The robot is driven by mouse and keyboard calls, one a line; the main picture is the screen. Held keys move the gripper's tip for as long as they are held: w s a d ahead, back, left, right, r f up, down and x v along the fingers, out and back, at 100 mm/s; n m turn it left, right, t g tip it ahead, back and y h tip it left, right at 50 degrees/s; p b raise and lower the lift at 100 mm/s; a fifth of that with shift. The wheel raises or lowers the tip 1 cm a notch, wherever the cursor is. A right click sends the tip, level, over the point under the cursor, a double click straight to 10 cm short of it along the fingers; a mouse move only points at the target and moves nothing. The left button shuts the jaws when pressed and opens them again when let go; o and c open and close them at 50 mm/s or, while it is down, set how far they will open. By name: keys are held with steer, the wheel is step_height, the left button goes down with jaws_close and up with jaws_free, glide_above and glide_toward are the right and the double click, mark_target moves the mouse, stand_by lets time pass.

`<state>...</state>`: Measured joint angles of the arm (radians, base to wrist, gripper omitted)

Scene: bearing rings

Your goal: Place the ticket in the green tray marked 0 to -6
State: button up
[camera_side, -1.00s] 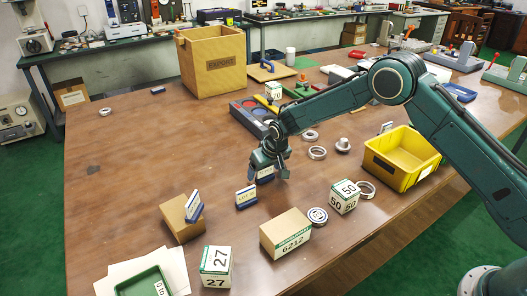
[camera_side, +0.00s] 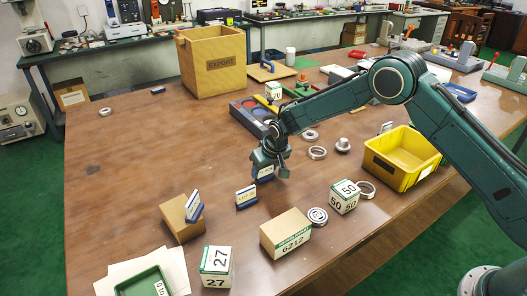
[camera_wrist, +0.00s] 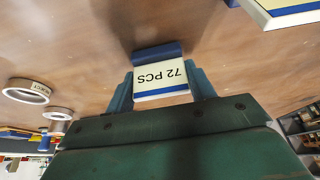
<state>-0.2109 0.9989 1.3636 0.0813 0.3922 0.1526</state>
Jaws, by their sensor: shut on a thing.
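My gripper (camera_side: 272,172) is over the middle of the table. It is shut on a small white ticket (camera_wrist: 160,80) with a blue base and blue stripe, reading "72 PCS", upside down in the wrist view. The ticket shows partly between the fingers in the side view (camera_side: 265,173). Whether it touches the table is hard to tell. The green tray (camera_side: 131,290) lies at the lower left of the side view, cut off by the frame edge, with a white label whose full text I cannot read. It sits on white paper sheets (camera_side: 112,277).
Another ticket (camera_side: 246,197) stands left of my gripper, and one leans on a brown box (camera_side: 176,222). A "27" box (camera_side: 216,268), a "6212" box (camera_side: 286,234) and a "50" box (camera_side: 343,196) stand in front. A yellow bin (camera_side: 408,150) is at right. The left tabletop is mostly clear.

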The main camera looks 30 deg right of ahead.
step_height(320, 180, up, 20)
stand_by(0.6)
steer(key=shift+f, duration=0.1)
stand_by(0.4)
steer(key=n+g+y, duration=0.1)
steer(key=n+y, duration=0.2)
steer(key=n, duration=0.6)
glide_above(141, 291)
steer(key=s, duration=0.3)
steer(key=f, duration=1.5)
steer(key=shift+d, duration=0.35)
steer(key=shift+f, duration=0.1)
steer(key=shift+f, duration=2)
steer(key=shift+f, duration=0.1)
